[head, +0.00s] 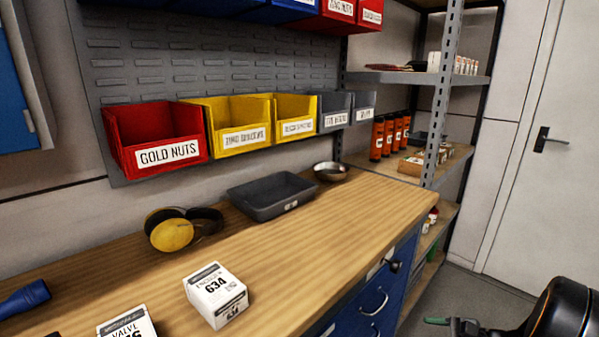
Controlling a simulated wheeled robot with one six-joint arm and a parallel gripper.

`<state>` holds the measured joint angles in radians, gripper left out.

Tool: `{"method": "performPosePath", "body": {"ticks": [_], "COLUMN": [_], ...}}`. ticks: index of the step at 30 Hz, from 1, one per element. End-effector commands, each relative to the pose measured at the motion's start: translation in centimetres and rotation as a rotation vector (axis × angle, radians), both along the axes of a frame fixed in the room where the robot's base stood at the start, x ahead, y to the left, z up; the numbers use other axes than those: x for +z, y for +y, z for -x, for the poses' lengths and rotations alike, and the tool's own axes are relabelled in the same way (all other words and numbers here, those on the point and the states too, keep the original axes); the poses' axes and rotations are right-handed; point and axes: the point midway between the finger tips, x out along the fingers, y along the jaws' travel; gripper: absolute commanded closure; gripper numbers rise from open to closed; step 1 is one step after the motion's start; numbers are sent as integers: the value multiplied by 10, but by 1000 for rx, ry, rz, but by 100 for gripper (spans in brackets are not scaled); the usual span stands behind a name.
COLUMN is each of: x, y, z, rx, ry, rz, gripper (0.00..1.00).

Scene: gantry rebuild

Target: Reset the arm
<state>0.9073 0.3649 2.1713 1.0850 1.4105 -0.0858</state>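My gripper (447,324) shows at the bottom right of the head view, cut off by the lower edge of the picture. One finger has a green tip, and dark parts of my arm (565,312) are beside it. It is off the right side of the workbench (330,220), over the floor, apart from the bench and its items. The gap between the fingers is not clear, and I see nothing held in the visible part.
On the bench are a white box marked 634 (215,295), a valve box (127,325), yellow earmuffs (172,230), a black tray (270,196), a metal bowl (331,172) and a blue flashlight (25,298). A shelf rack (443,95) stands behind. Floor (455,285) near the door (545,160) is clear.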

Motion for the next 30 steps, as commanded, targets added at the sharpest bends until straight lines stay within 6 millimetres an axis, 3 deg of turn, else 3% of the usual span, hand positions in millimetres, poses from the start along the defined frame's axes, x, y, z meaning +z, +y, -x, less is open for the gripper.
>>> {"method": "performPosePath", "body": {"ticks": [1,3,7,12,18,24,30], "x": [21,38,89,165,236,265,265], "y": [22,44,68,91,129,152,153], "z": [13,33,60,68,73,74,74], "rx": [122,300,621,908,1068,1099,1101], "ry": [56,116,102,-78,-310,-427,-429], "rz": [138,354,783,1209,1424,1457,1456], "gripper": [35,35,35,35,35,35,35]}}
